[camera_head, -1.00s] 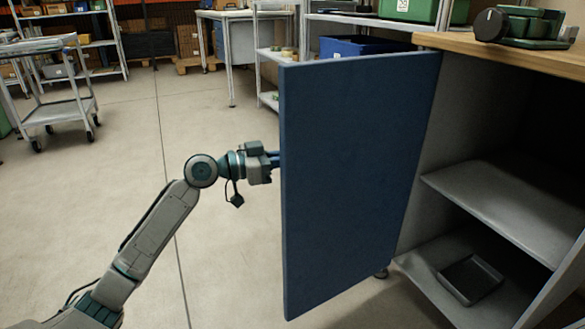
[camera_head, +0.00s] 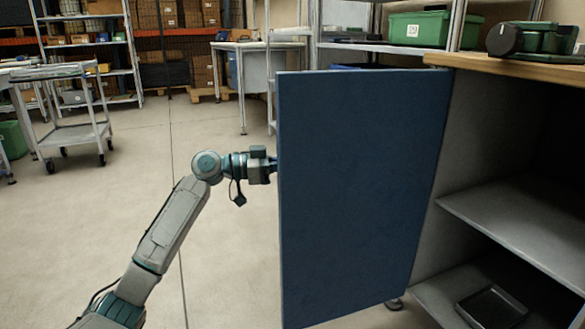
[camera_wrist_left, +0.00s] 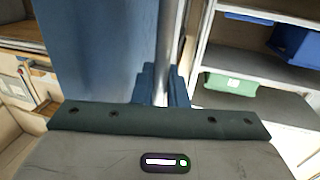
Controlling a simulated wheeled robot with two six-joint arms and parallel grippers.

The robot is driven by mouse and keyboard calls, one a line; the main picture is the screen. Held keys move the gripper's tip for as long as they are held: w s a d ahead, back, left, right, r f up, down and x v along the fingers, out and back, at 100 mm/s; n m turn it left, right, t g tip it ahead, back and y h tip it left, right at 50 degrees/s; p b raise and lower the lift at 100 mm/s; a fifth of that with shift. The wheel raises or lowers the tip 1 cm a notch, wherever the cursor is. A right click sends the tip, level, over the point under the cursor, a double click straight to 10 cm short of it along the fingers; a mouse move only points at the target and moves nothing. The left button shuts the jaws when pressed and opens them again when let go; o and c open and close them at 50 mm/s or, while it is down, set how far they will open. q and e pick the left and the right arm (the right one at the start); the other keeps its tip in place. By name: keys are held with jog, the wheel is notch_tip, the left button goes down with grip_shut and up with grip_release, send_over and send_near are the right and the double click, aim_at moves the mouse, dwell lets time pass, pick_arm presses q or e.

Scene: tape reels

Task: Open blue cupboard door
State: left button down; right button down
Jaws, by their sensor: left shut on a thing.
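The blue cupboard door (camera_head: 360,190) stands swung open on its hinge side at the cupboard (camera_head: 480,130). Its flat inner face shows in the head view. My left gripper (camera_head: 271,168) reaches behind the door's free edge, its fingertips hidden by the door. In the left wrist view, the fingers of my left gripper (camera_wrist_left: 165,88) are closed around the upright metal bar handle (camera_wrist_left: 167,35) on the blue door (camera_wrist_left: 95,50). My right gripper is in neither view.
The open cupboard holds a grey shelf (camera_head: 520,220) and a dark tray (camera_head: 491,307) low down. A green bin (camera_head: 418,28) stands on a rack behind the door. A grey trolley (camera_head: 75,135) stands at the far left. The floor left of the door is clear.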

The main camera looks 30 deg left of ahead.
pick_arm(q)
jog(key=shift+r, duration=0.1)
jog(key=c, duration=1.5)
grip_release()
jog(key=shift+r, duration=0.1)
jog(key=shift+c, duration=0.2)
jog(key=p+v, duration=0.1)
jog(key=v, duration=1)
